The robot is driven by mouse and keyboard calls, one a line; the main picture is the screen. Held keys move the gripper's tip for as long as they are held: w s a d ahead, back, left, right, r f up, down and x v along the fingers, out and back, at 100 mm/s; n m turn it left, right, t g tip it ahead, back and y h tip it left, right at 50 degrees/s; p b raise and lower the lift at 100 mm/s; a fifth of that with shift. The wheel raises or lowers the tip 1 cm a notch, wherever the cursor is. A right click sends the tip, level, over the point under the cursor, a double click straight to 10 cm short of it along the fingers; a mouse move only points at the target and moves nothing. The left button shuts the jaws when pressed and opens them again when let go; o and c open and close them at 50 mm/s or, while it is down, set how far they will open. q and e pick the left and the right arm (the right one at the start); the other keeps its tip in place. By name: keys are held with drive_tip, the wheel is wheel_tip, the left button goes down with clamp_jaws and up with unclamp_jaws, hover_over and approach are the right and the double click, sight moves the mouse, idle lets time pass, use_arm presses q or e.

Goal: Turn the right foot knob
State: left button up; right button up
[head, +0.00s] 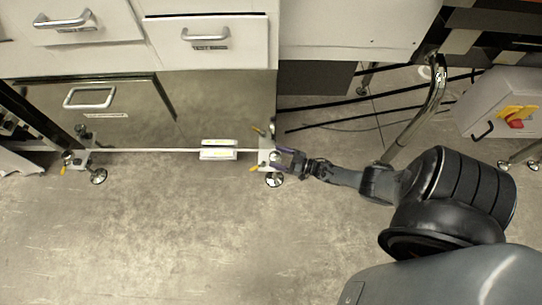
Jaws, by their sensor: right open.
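The right foot (265,157) is a pale bracket at the right end of a thin white rail near the floor. It carries yellow levers (255,168) and a caster wheel (275,181). My right gripper (281,158) comes in from the right and its open fingertips are at the bracket's right side. The knob there is small and largely covered by the fingers, and I cannot tell whether they touch it. The left foot (78,160) is a similar bracket at the rail's other end. My left gripper is not in view.
White drawers (207,40) with handles stand above the rail. A curved metal leg (420,110) rises behind my right arm. A grey control box (505,105) with a red-and-yellow switch is at right. The front floor is clear.

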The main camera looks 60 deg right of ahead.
sight(271, 154)
drive_tip(key=shift+w+a+b, duration=0.15)
drive_tip(key=shift+w+b, duration=0.05)
drive_tip(key=shift+w, duration=0.7)
drive_tip(key=shift+w+a+b, duration=0.15)
drive_tip(key=shift+w, duration=0.75)
drive_tip(key=c, duration=1)
